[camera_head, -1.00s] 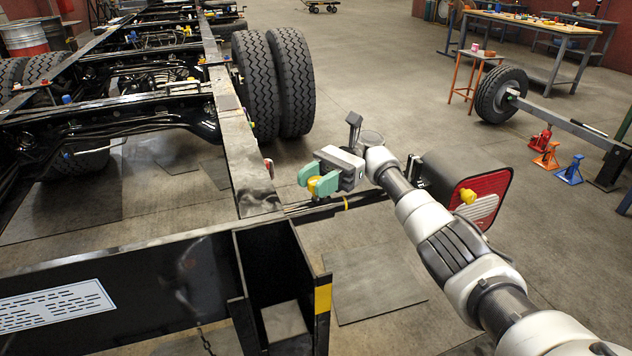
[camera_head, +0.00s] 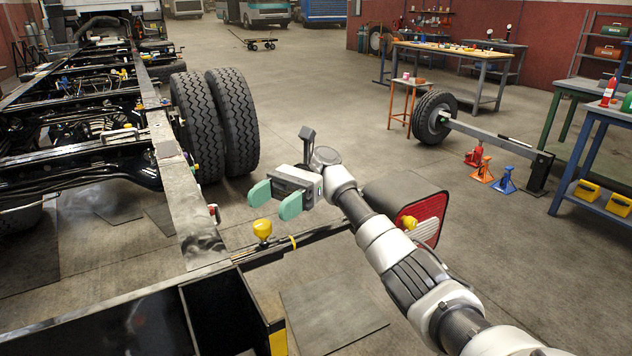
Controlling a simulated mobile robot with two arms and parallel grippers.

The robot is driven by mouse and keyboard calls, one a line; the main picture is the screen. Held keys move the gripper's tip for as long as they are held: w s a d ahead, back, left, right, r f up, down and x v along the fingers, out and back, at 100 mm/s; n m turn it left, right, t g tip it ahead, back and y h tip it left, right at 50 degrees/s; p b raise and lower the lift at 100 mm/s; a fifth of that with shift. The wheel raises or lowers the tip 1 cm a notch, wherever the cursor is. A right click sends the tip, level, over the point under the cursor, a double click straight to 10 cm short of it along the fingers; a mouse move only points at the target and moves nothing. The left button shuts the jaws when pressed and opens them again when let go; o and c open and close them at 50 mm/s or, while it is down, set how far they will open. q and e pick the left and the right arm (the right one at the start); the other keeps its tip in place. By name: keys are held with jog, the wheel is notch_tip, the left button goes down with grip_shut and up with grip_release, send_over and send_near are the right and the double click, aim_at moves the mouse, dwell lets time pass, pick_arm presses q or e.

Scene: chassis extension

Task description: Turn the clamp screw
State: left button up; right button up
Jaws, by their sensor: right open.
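The clamp screw appears to be the yellow knob (camera_head: 262,229) that stands on the dark cross bar behind the black box-section beam. My right gripper (camera_head: 275,200) has green fingertips spread apart with nothing between them. In the picture it is just above and slightly right of the yellow knob, with a visible gap to it. How much the knob has turned cannot be told. A second yellow knob (camera_head: 409,222) shows in front of the red-faced lamp at the right end of the bar. My left gripper is out of view.
The chassis rail (camera_head: 195,215) runs away on the left, with double tyres (camera_head: 217,125) beside it. The black box-section beam (camera_head: 215,310) is in the foreground. The red-faced lamp (camera_head: 432,212) is close behind my right arm. Open floor lies to the right, before the workbenches.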

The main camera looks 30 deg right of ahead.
jog(key=s+d+r, duration=0.5)
jog(key=s+d, duration=0.1)
jog(key=shift+s+p, duration=0.2)
jog(key=shift+p, duration=0.15)
jog(key=shift+r, duration=0.1)
